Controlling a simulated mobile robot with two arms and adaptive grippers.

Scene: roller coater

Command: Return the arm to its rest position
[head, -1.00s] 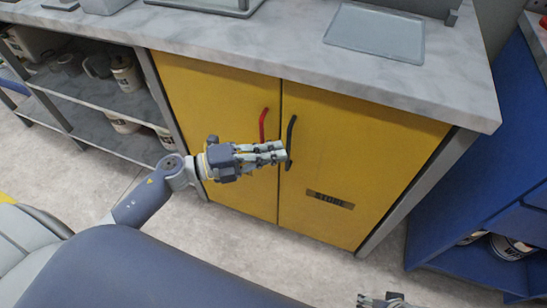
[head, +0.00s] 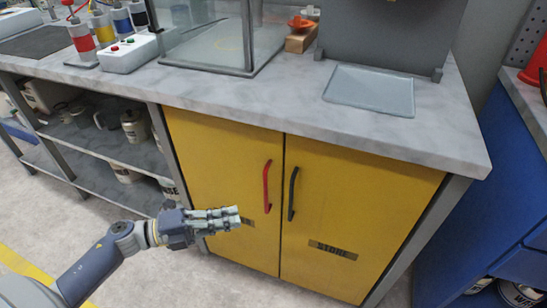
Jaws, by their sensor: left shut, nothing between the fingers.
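My left arm comes in from the lower left. Its gripper (head: 228,217) is shut and empty, with the fingers pointing right. It shows in front of the lower left part of the yellow cabinet's left door (head: 217,128), left of and below the red handle (head: 267,187). The gripper hides part of a label on that door. Both cabinet doors are closed. The right door (head: 365,205) has a black handle (head: 292,194) and a dark label reading STORE (head: 332,249). My right gripper is not in this view.
A grey marble-look counter (head: 290,105) runs above the cabinet, holding a glass-walled case, a grey tray (head: 370,90) and a white button box (head: 127,54). Open shelves (head: 100,142) with cans and mugs stand left. A blue cabinet (head: 515,175) stands right. The floor in front is clear.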

